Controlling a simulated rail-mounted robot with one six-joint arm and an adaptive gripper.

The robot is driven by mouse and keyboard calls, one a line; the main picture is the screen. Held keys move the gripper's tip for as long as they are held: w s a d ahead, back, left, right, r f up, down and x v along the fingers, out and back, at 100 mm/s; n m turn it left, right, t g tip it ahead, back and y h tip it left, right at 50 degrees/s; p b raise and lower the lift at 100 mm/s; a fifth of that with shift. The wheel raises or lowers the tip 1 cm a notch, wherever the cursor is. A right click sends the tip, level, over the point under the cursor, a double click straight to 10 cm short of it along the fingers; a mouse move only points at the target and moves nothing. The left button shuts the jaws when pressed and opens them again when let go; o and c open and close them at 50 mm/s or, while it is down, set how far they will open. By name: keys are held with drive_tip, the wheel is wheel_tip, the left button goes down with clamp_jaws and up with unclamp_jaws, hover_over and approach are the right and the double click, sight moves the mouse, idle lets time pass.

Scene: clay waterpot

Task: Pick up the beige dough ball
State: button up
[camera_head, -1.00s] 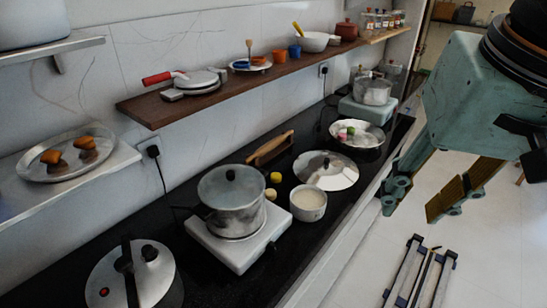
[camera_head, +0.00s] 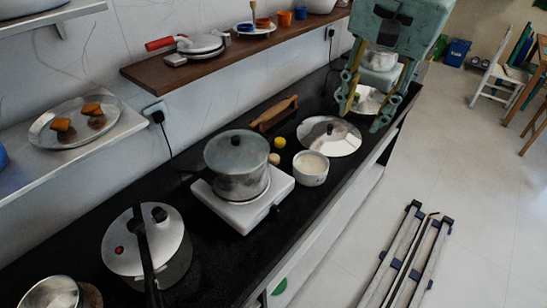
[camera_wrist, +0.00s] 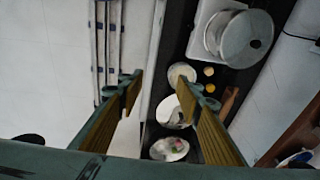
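The beige dough ball (camera_head: 274,158) sits on the black counter beside the pot on the white hotplate, in front of a yellow ball (camera_head: 279,142). In the wrist view two small balls show right of centre; the one nearer the pot appears to be the beige ball (camera_wrist: 209,71). My gripper (camera_head: 362,118) is open and empty, fingers pointing down by the plate at the counter's far end, well apart from the ball. In the wrist view my open gripper (camera_wrist: 163,82) has its fingers spread wide, with the ball beyond the right finger.
The lidded pot (camera_head: 237,165), white bowl (camera_head: 311,172), steel lid (camera_head: 329,137) and wooden rack (camera_head: 275,113) surround the balls. A plate (camera_head: 371,99) lies beneath my gripper. A wooden shelf (camera_head: 190,75) overhangs the back. A pressure cooker (camera_head: 145,245) stands nearer.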

drive_tip(key=w+a+f+m+p, duration=0.2)
drive_tip(key=w+a+f+m, duration=0.15)
drive_tip(key=w, duration=0.55)
drive_tip(key=m+g+p, duration=0.2)
drive_tip(key=m+p, duration=0.2)
drive_tip(key=m, duration=0.4)
hover_over(273, 156)
wheel_tip(273, 156, down, 20)
drive_tip(key=shift+a, duration=0.1)
drive_tip(key=shift+f+b, duration=0.8)
drive_tip(key=shift+f, duration=3.8)
drive_tip(key=shift+f, duration=0.1)
drive_tip(key=shift+f+b, duration=0.5)
drive_tip(key=shift+f, duration=2.5)
drive_tip(key=shift+c, duration=0.5)
